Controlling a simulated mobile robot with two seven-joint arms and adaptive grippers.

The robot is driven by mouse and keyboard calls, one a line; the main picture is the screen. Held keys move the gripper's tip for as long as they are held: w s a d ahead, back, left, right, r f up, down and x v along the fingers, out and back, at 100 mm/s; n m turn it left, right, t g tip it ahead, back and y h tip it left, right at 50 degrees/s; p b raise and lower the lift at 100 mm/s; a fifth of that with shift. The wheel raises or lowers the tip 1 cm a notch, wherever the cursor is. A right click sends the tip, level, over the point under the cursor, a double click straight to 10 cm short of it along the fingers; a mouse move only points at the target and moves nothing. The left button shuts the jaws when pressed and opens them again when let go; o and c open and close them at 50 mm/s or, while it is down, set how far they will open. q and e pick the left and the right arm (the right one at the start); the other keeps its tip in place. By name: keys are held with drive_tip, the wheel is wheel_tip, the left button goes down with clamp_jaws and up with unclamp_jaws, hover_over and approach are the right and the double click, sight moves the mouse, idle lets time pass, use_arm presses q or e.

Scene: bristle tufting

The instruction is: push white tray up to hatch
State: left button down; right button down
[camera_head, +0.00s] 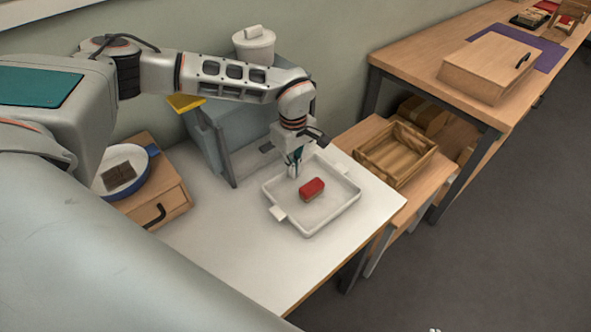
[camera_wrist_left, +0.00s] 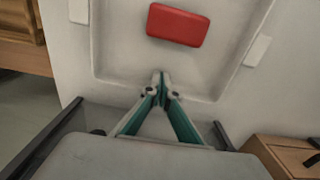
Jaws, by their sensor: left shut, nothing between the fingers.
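The white tray (camera_head: 342,197) lies on the white table, with a lug on each of two opposite sides. A red block (camera_head: 312,188) rests inside it. My left gripper (camera_head: 294,170) is shut and empty, pointing down at the tray's back-left wall. In the left wrist view its closed fingertips (camera_wrist_left: 160,80) overlap the near wall of the tray (camera_wrist_left: 115,50), below the red block (camera_wrist_left: 178,25). I cannot tell whether they touch the wall. A grey-blue box with dark posts (camera_head: 225,155), perhaps the hatch, stands left of the tray. My right gripper is out of view.
A wooden box with a blue pan (camera_head: 112,191) stands at the left of the white table (camera_head: 262,265). A lidded white pot (camera_head: 254,46) is at the back. A wooden crate (camera_head: 375,172) sits on a lower bench to the right. The table's front is clear.

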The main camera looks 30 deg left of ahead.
use_arm(q)
drive_tip(key=a+p, duration=0.1)
drive_tip(key=a, duration=0.1)
drive_tip(key=w+a+p, duration=0.1)
drive_tip(key=a, duration=0.1)
drive_tip(key=shift+w, duration=0.15)
